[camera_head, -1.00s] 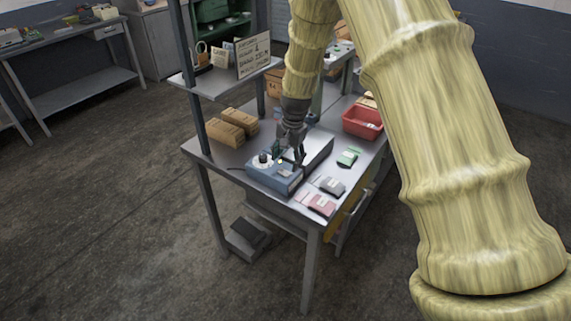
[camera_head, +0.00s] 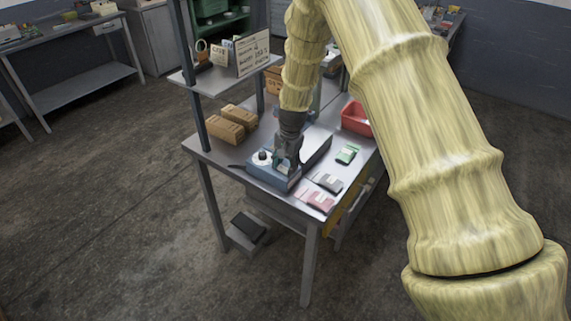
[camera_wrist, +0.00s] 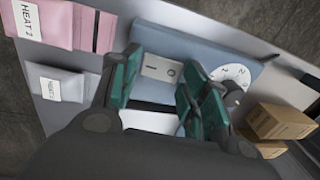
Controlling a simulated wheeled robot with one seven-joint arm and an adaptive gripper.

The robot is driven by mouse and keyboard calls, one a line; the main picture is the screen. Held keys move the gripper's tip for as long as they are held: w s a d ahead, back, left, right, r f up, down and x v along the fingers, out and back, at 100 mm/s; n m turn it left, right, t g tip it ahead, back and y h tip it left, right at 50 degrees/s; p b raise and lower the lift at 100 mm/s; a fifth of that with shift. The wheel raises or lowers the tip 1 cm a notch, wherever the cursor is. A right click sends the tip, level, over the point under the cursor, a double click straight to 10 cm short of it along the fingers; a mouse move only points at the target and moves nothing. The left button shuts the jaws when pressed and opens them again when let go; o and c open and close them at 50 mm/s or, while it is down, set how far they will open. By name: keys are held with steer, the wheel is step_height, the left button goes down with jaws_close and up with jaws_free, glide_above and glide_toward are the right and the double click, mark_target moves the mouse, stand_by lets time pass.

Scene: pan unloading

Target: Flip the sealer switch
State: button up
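The sealer (camera_head: 270,171) is a blue-grey box on the metal table, with a dark dial on a white numbered face at its left end. In the wrist view, the sealer (camera_wrist: 205,42) shows a white rocker switch (camera_wrist: 161,68) marked I and O, and the dial (camera_wrist: 232,88) to its right. My gripper (camera_head: 285,166) is over the sealer in the head view. In the wrist view, my gripper (camera_wrist: 155,90) has its two green fingers apart, on either side of the switch, with nothing between them. Whether the fingertips touch the sealer I cannot tell.
Pouches marked HEAT, one pink (camera_head: 319,201) and one grey (camera_head: 329,183), lie right of the sealer, with a green one (camera_head: 347,154) behind. Brown boxes (camera_head: 231,123) stand at the left. A red bin (camera_head: 356,119) and a shelf post (camera_head: 190,80) are close by.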

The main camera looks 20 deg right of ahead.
steer(key=c, duration=0.4)
steer(key=shift+c, duration=0.2)
steer(key=shift+w+a+g+h+p, duration=0.1)
steer(key=shift+w+g+h+p, duration=0.05)
steer(key=shift+g+h+p, duration=0.3)
steer(key=shift+g, duration=0.25)
steer(key=o, duration=1)
steer(key=shift+r, duration=0.1)
